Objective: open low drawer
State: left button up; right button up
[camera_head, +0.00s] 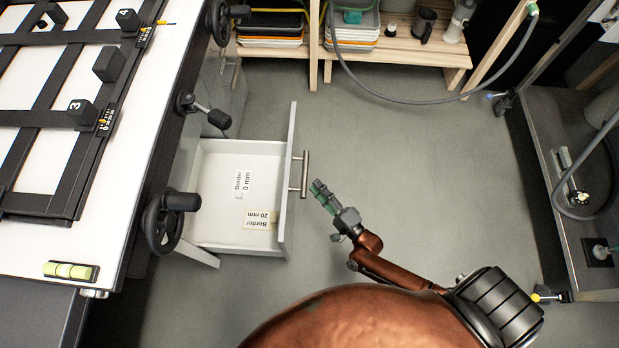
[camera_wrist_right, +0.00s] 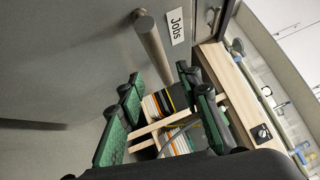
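A white-lined drawer (camera_head: 215,215) stands pulled well out from the cabinet under the enlarger table. In the right wrist view the grey drawer front (camera_wrist_right: 75,60) fills the left, with the metal bar handle (camera_wrist_right: 154,50) and a "Jobs" label (camera_wrist_right: 175,27). My right gripper (camera_head: 318,189) is just right of the handle, apart from it in the head view. In the wrist view its green fingers (camera_wrist_right: 160,82) are spread, with the handle beyond their tips. My left gripper is not in view.
A wooden shelf with trays (camera_head: 270,35) stands at the back. A metal sink unit (camera_head: 570,190) is right. The floor between is clear.

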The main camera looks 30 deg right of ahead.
jog(key=v, duration=0.4)
jog(key=shift+s+f, duration=0.1)
jog(key=shift+s, duration=0.3)
